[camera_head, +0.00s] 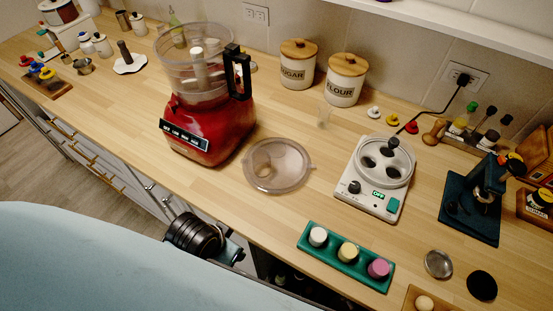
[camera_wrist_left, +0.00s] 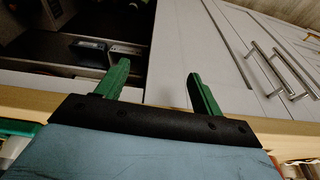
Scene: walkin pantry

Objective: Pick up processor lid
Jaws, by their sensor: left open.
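The processor lid (camera_head: 276,165) is a clear, round, greyish cover with small side tabs. It lies on the wooden counter in the head view, right of the red food processor (camera_head: 209,128), whose clear bowl is open at the top. My left gripper is open and empty in the left wrist view (camera_wrist_left: 156,75), its two green fingers spread and pointing at cabinet fronts and an open drawer or shelf. In the head view my left wrist is below the counter's front edge, apart from the lid, and its fingers are not clear. The lid is not in the wrist view. My right gripper is not in view.
Right of the lid stand a white appliance (camera_head: 377,180) and a teal tray (camera_head: 346,257) with three coloured jars. Sugar (camera_head: 298,68) and flour (camera_head: 345,84) canisters stand behind, near a small clear cup (camera_head: 324,117). Bare counter lies in front of the lid.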

